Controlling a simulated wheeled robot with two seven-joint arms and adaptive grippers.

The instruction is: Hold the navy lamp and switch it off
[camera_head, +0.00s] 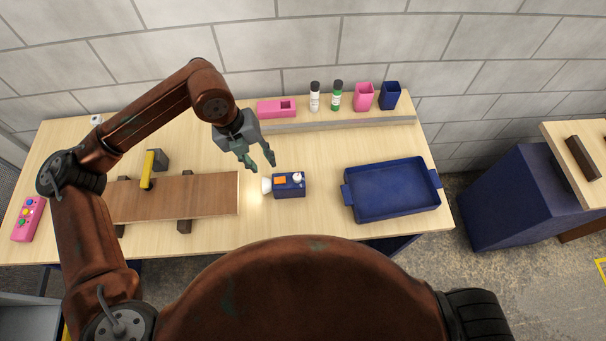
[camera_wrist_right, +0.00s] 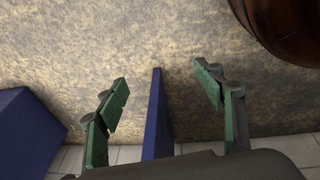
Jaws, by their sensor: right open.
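The navy lamp (camera_head: 290,190) lies on the wooden table, a small box with an orange patch and a white knob on top. Its pale lens faces left, and a warm glow falls on the table beside it. My left gripper (camera_head: 261,165) hangs just behind and left of the lamp, its fingers pointing down and apart, with nothing between them. It looks apart from the lamp. In the right wrist view, my right gripper (camera_wrist_right: 163,82) has its green fingers spread, empty, above the floor. The right gripper does not show in the head view.
A brown board (camera_head: 210,193) on supports lies left of the lamp, with a yellow-handled tool (camera_head: 147,170) by it. A navy tray (camera_head: 392,207) sits at right. Bottles and pink and navy cups stand behind a grey rail (camera_head: 340,124). A pink button box (camera_head: 28,219) is far left.

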